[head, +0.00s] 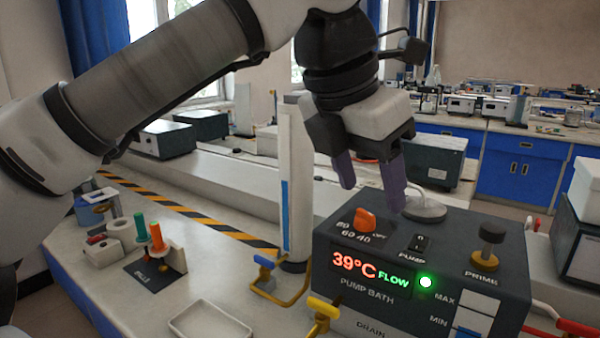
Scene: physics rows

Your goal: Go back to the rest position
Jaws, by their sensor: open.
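My gripper (371,190) hangs from my arm at the upper middle, pointing down, with its two purple fingers apart and nothing between them. It is over the rear left part of the dark pump bath box (345,292). The orange knob (365,221) on the box top is just below the fingers and looks apart from them. The box display reads 39°C and FLOW, and a green light (426,282) is lit beside it. A pump switch (419,243) and a black prime knob (489,246) are also on the box.
A white column (290,190) stands behind the box's left side. A shallow white tray (210,325) lies at the front. A holder with green and orange sticks (156,238) stands left. Striped tape (190,213) crosses the bench.

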